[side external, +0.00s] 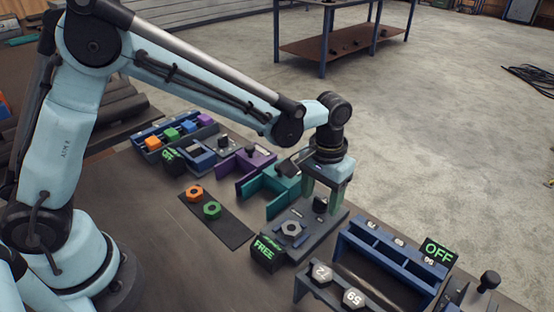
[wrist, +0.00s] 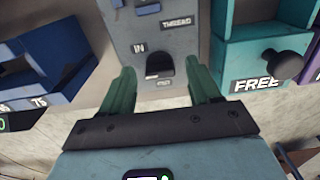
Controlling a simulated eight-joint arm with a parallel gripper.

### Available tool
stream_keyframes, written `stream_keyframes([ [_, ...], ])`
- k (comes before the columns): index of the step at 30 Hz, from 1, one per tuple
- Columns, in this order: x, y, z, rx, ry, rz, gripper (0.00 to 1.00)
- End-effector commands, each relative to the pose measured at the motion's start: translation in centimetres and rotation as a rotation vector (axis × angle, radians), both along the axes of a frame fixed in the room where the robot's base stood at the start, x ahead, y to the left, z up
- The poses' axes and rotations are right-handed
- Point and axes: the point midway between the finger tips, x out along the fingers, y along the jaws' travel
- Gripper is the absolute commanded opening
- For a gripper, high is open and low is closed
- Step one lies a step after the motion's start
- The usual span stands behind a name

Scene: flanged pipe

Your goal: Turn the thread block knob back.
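The thread block (side external: 318,234) is a grey block with a hex nut on top and a short black knob (side external: 320,204) at its far side. In the wrist view the block (wrist: 150,38) carries the words "THREAD" and "IN", and a dark rounded shape, seemingly the knob (wrist: 159,65), shows below "IN". My gripper (side external: 322,200) points down over the knob. Its two green fingers are apart, one on each side of the knob, and it is empty; they also show spread in the wrist view (wrist: 160,72). Whether the fingers touch the knob cannot be told.
A black display (side external: 267,251) reading "FREE" stands before the block. A teal fixture (side external: 272,190) is close on the left, a blue rack (side external: 390,258) with an "OFF" display (side external: 438,252) on the right. Orange (side external: 194,193) and green (side external: 212,210) nuts lie on a dark mat.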

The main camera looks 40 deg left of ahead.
Motion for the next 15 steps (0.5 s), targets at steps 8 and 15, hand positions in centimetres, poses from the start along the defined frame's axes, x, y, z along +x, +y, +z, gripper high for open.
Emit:
stream_keyframes([
  [8,0.0,0.0,0.2,0.000,-0.001,0.000,0.62],
  [15,0.0,0.0,3.4,0.000,-0.001,0.000,0.62],
])
